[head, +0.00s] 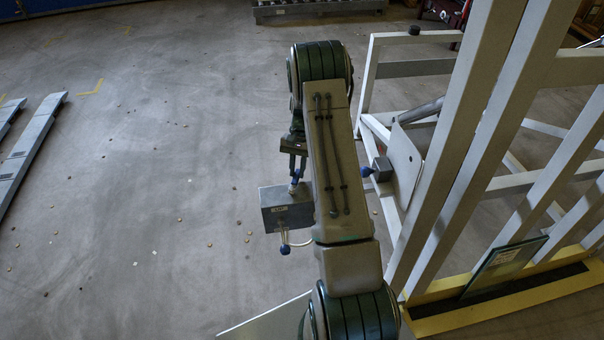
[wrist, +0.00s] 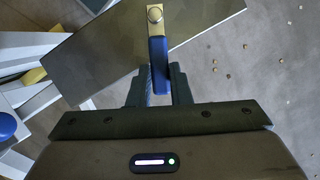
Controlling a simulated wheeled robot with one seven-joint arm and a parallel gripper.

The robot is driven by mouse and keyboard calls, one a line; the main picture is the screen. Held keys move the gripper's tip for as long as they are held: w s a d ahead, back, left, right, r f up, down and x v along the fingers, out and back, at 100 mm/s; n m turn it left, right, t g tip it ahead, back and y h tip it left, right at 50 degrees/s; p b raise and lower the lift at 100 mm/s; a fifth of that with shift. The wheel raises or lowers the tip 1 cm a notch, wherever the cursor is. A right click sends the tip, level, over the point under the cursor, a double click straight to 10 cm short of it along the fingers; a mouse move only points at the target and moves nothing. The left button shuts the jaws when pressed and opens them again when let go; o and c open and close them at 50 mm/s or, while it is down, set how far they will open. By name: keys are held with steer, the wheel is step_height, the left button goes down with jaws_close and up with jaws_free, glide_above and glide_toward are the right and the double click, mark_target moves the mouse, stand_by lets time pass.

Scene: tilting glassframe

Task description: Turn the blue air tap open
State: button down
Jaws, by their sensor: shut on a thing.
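A grey box (head: 287,208) sits below my gripper (head: 294,168) in the head view, left of my arm. A blue tap handle (head: 294,186) stands at its top, between my fingertips. In the wrist view, the long blue handle (wrist: 158,58) lies between the two dark fingers of my gripper (wrist: 159,76), which is shut on it. Its far end meets a brass-coloured plate with a round screw (wrist: 155,14). Part of the handle is hidden between the fingers. The handle looks in line with the fingers.
Another blue handle (head: 285,249) hangs below the box by a pale hose. A blue knob (head: 367,172) sits on the white tilting frame (head: 455,150) at right, close to my arm. A glass pane (head: 505,257) leans at its yellow base. Open floor lies left.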

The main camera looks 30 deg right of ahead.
steer(key=shift+w+a+n+g+h+b, duration=0.15)
steer(key=shift+w+a+n+h+b, duration=0.2)
steer(key=shift+n, duration=0.5)
steer(key=shift+w+a+n+g+h+b, duration=0.1)
steer(key=shift+w+a+n+h, duration=0.15)
steer(key=shift+a+n, duration=0.4)
steer(key=shift+w+a+n+g+h+b, duration=0.2)
steer(key=shift+a+n+h+b, duration=0.1)
steer(key=shift+n, duration=0.7)
steer(key=c, duration=1.3)
jaws_free()
steer(key=shift+r, duration=0.1)
steer(key=shift+v, duration=6.85)
